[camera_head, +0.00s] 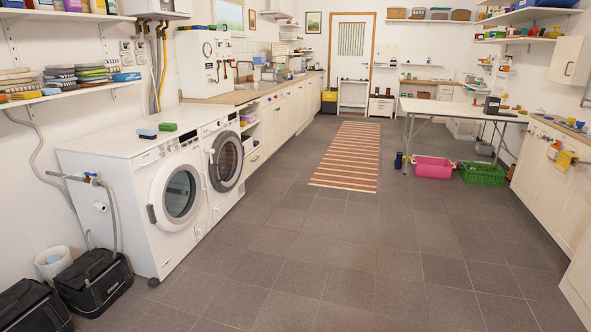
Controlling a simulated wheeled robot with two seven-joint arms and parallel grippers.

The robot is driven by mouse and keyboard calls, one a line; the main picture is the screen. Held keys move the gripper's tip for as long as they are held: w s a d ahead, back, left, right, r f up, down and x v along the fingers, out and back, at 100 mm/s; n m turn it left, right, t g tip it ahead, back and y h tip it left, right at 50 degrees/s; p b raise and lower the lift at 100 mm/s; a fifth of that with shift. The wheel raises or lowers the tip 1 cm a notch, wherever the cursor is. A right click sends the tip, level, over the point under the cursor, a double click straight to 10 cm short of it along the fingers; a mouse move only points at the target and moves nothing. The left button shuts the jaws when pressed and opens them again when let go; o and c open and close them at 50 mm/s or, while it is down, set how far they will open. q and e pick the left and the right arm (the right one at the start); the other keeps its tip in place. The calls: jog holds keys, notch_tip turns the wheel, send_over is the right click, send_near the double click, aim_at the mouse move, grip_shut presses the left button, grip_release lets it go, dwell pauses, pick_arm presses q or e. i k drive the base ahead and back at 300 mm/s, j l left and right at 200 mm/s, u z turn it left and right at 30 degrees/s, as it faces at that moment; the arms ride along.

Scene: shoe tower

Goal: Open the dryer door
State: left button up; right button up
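Two white front-loading machines stand side by side along the left wall; I cannot tell for sure which is the dryer. The nearer machine (108,205) has a round door with a white ring (159,185) and dark glass (180,194). A dark handle (152,214) sits on that door's left edge. The farther machine (218,125) has a round door with a grey ring and dark glass (227,162), with a dark handle (210,156) at its left. Both doors look shut, though a slight gap would be hard to see. Neither of my grippers is in view.
Two black bags (94,282) and a white bin (53,262) stand on the floor left of the nearer machine. Blue and green items (167,127) lie on its top. The tiled floor (270,250) before the machines is clear; a striped rug (348,155) lies farther back.

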aim_at(228, 159)
jog(key=i+z, duration=0.25)
jog(key=i, duration=1.15)
jog(key=i+j+u, duration=0.25)
jog(key=i+u, duration=0.15)
jog(key=i, duration=0.4)
jog(key=i+u, duration=0.4)
jog(key=i, duration=0.35)
jog(key=i+l+u, duration=0.25)
jog(key=i+u, duration=0.2)
jog(key=i, duration=0.35)
jog(key=i+u, duration=0.1)
jog(key=i, duration=0.9)
jog(key=i+u, duration=0.1)
jog(key=i, duration=0.9)
